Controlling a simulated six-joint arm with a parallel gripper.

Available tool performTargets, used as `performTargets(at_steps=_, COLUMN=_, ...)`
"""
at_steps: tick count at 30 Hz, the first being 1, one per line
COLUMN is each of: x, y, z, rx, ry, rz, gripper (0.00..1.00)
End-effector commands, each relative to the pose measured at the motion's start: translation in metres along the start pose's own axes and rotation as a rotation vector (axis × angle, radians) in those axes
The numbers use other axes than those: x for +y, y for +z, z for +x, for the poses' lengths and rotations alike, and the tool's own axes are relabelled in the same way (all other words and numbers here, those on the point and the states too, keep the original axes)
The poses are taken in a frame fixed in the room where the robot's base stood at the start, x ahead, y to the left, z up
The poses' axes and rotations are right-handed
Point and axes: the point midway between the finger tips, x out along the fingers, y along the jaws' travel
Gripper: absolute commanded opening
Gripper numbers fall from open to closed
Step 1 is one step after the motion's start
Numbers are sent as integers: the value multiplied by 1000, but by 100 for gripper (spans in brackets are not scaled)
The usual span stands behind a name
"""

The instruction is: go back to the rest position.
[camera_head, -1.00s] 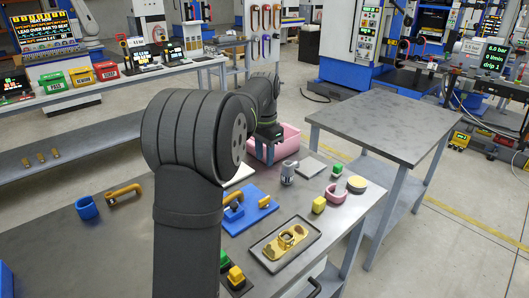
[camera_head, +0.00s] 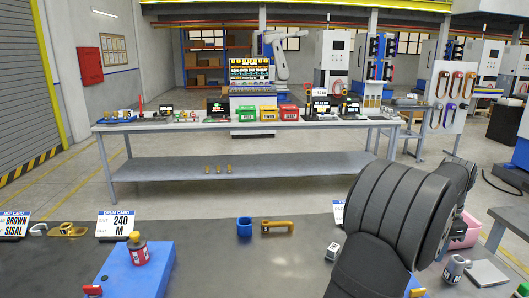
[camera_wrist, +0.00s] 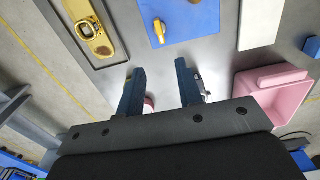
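My gripper (camera_wrist: 160,80) shows in the wrist view with its two dark blue fingers apart and nothing held between the tips. A pink thing and a grey thing show partly behind the fingers. A grey tray (camera_wrist: 122,58) with a yellow part (camera_wrist: 92,30) in it lies left of the fingers. A blue plate (camera_wrist: 205,22) with a yellow handle (camera_wrist: 159,31) lies beyond the fingertips. In the head view my arm fills the lower right, and my gripper is hidden or out of frame.
A pink bin (camera_wrist: 243,93) stands right of my gripper. In the head view, a blue cup (camera_head: 244,227) and a yellow handle (camera_head: 277,225) lie on the grey bench. Cards stand at left.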

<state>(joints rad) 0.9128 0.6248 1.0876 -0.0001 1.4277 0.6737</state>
Motion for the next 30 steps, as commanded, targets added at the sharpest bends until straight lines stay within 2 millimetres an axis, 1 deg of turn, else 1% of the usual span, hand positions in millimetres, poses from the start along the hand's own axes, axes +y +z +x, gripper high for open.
performTargets(at_steps=1, x=0, y=1, z=11, rx=-4, ry=3, rz=0, gripper=33)
performTargets(at_steps=3, x=1, y=1, z=25, rx=-4, ry=3, rz=0, gripper=33)
performTargets(at_steps=12, x=0, y=1, z=85, rx=-3, ry=3, rz=0, gripper=33)
performTargets(at_steps=18, x=0, y=1, z=122, rx=-4, ry=3, rz=-1, gripper=33)
performTargets(at_steps=24, x=0, y=0, z=144, rx=-2, ry=1, rz=-1, gripper=33)
performTargets(at_steps=30, x=0, y=1, z=150, rx=-2, ry=1, rz=-1, gripper=33)
